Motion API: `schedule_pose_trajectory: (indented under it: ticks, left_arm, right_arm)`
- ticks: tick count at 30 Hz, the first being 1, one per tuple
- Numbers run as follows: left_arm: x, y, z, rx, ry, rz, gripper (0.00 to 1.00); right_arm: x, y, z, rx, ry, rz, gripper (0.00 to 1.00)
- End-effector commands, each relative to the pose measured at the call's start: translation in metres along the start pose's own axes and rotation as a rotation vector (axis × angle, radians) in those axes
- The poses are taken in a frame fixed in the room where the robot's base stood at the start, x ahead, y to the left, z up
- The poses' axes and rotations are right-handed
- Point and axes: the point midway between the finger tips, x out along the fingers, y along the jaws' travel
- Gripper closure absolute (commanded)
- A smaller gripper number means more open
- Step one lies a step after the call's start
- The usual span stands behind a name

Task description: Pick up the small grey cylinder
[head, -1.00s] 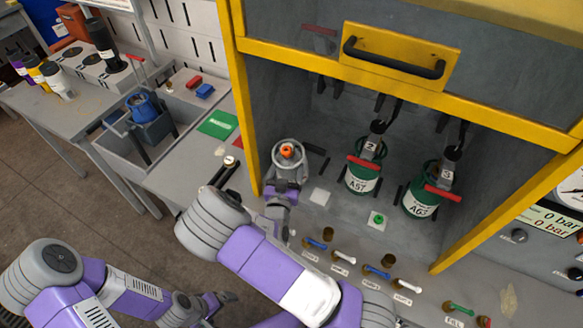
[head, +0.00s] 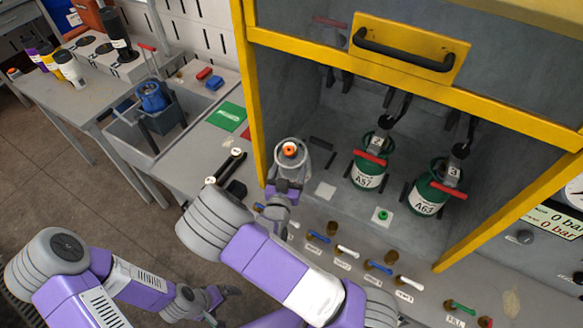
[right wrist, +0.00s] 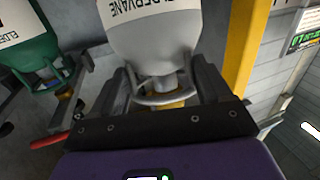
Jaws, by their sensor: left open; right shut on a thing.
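The small grey cylinder (head: 291,166) has an orange-red spot on top and stands out at the left side of the yellow-framed cabinet. My right gripper (head: 284,188) is at its near side. In the right wrist view the cylinder (right wrist: 155,45) appears upside down, with its narrow neck and handle between the two dark fingers of my right gripper (right wrist: 165,92), which is shut on it. Whether its base touches a surface is hidden. My left gripper (head: 224,303) is open and empty, low at the left above the floor.
Two green cylinders, A57 (head: 369,174) and A63 (head: 430,196), stand inside the cabinet (head: 252,100). A row of coloured valve handles (head: 347,251) lies along its front. A grey bin with a blue cylinder (head: 153,96) is at the left. The floor at left is clear.

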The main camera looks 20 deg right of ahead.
Motion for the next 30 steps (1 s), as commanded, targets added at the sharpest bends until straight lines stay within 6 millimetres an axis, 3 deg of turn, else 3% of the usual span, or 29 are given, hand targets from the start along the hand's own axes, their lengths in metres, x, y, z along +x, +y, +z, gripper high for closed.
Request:
schedule_pose_trajectory:
  ticks: [6,14,15,19,26,30]
  left_arm:
    - [0.002,-0.001,0.0,0.0,0.0,0.0,0.0]
    - [0.002,-0.001,0.0,0.0,0.0,0.0,0.0]
    - [0.002,-0.001,0.0,0.0,0.0,0.0,0.0]
    - [0.002,-0.001,0.0,0.0,0.0,0.0,0.0]
    - [0.002,-0.001,0.0,0.0,0.0,0.0,0.0]
    - [0.003,-0.001,0.0,0.0,0.0,0.0,0.0]
  right_arm:
    - [-0.013,-0.005,0.005,-0.004,-0.016,-0.003,0.95]
    - [-0.013,-0.004,0.004,-0.003,-0.013,0.002,0.95]
    - [-0.013,-0.004,0.003,-0.003,-0.012,0.002,0.19]
    - [-0.013,-0.004,0.003,-0.002,-0.009,0.002,0.0]
    - [-0.013,-0.005,0.002,-0.001,-0.007,0.002,0.0]
    - [-0.026,-0.006,0.002,-0.001,-0.008,-0.001,0.0]
